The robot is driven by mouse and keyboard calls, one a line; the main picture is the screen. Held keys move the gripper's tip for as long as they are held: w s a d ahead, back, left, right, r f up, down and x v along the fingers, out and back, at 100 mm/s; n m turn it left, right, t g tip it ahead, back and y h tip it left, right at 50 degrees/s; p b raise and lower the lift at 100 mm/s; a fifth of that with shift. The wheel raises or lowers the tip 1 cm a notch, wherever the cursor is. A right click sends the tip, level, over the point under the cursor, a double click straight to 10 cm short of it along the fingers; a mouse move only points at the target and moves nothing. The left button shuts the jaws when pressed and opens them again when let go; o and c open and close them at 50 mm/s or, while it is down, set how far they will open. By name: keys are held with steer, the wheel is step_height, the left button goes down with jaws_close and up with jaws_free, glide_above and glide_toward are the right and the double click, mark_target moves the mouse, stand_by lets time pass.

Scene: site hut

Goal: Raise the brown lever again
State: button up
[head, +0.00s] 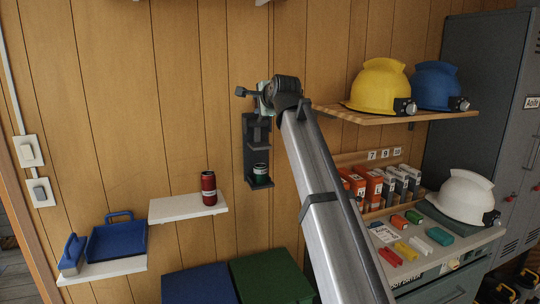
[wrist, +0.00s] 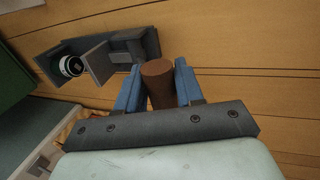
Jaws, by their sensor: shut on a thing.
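The brown lever (wrist: 158,82) shows in the wrist view as a short round brown end between the two blue fingers. My gripper (wrist: 157,90) is shut on it, one finger on each side. The lever belongs to a dark grey wall unit (head: 247,130) in the head view, which also shows in the wrist view (wrist: 97,62). A dark green can (head: 261,172) stands upright on the unit's bottom shelf. In the head view my gripper (head: 244,92) is at the top of the unit, and the lever itself is hard to make out there.
A red can (head: 208,188) stands on a white shelf (head: 172,211) left of the unit. A wooden shelf (head: 385,117) with yellow (head: 378,84) and blue (head: 438,84) helmets is at right. Blue and green boxes (head: 272,280) lie below.

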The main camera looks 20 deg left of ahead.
steer(key=shift+w+a+r, duration=0.2)
steer(key=shift+r, duration=0.2)
steer(key=shift+w+a+r, duration=0.2)
steer(key=shift+r, duration=0.2)
steer(key=shift+w+a+r, duration=1)
steer(key=shift+r, duration=0.1)
steer(key=shift+o, duration=0.8)
steer(key=shift+w+a+r, duration=0.1)
steer(key=shift+r, duration=0.1)
steer(key=o, duration=0.6)
steer(key=shift+c, duration=0.2)
steer(key=shift+f, duration=0.1)
